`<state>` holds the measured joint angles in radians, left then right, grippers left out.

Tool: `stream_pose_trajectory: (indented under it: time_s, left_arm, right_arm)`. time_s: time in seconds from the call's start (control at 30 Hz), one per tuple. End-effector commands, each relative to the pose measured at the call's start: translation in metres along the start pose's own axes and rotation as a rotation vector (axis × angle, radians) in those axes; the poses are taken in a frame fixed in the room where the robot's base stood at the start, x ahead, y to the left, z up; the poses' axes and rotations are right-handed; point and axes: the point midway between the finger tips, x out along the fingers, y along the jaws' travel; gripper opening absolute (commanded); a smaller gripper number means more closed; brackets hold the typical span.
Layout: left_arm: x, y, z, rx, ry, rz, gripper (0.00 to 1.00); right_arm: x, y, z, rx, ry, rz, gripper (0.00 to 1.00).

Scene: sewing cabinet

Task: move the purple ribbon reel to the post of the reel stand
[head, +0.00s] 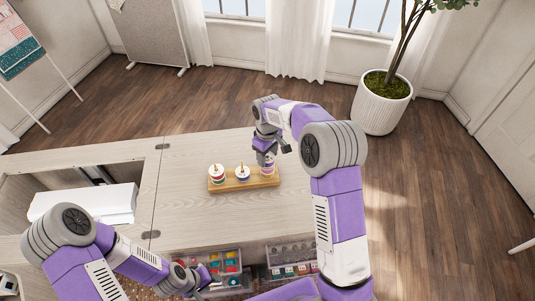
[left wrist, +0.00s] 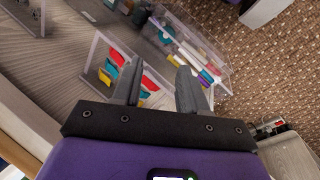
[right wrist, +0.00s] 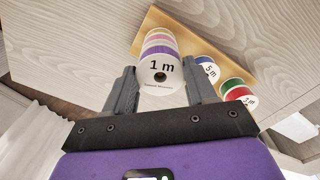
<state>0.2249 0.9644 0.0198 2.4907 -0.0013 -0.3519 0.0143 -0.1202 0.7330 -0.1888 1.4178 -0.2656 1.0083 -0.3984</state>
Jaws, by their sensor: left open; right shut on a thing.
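The reel stand (head: 240,184) is a wooden bar on the pale cabinet top, and it also shows in the right wrist view (right wrist: 152,22). My right gripper (head: 267,160) is over its right end. In the right wrist view, that gripper (right wrist: 162,82) is shut on the purple ribbon reel (right wrist: 159,54), whose white face reads "1 m". Pink and mauve bands show below it in line; I cannot tell whether the purple reel touches them or is around the post, which is hidden. My left gripper (left wrist: 160,72) is open and empty above the drawers.
A red-and-green reel (head: 217,174) and a blue reel (head: 243,172) sit on the stand's other posts. Open clear drawers (head: 225,268) with coloured items are at the front. A white sewing machine part (head: 85,203) lies in the left recess. The cabinet top around the stand is clear.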

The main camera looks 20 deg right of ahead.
Motion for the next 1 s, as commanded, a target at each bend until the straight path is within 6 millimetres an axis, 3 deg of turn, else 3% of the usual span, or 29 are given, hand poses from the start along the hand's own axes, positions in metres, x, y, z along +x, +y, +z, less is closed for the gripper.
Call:
stream_pose_trajectory:
  time_s: [0.2,0.23,0.43,0.77,1.0]
  left_arm:
    - [0.0,0.0,0.0,0.0,0.0,0.0,0.43]
    - [0.0,0.0,0.0,0.0,0.0,0.0,0.43]
    - [0.0,0.0,0.0,0.0,0.0,0.0,0.43]
    - [-0.001,0.001,0.0,0.0,0.0,0.0,0.43]
    - [-0.011,0.004,0.001,0.0,0.0,0.0,0.43]
  right_arm:
    - [0.0,0.0,0.0,0.0,0.0,0.0,0.27]
    - [0.0,0.0,0.0,0.0,0.0,0.0,0.57]
    - [0.0,0.0,0.0,0.0,0.0,0.0,0.85]
    - [-0.005,0.0,0.0,0.0,0.0,0.0,0.85]
    - [-0.044,0.0,-0.001,0.0,0.003,0.002,0.85]
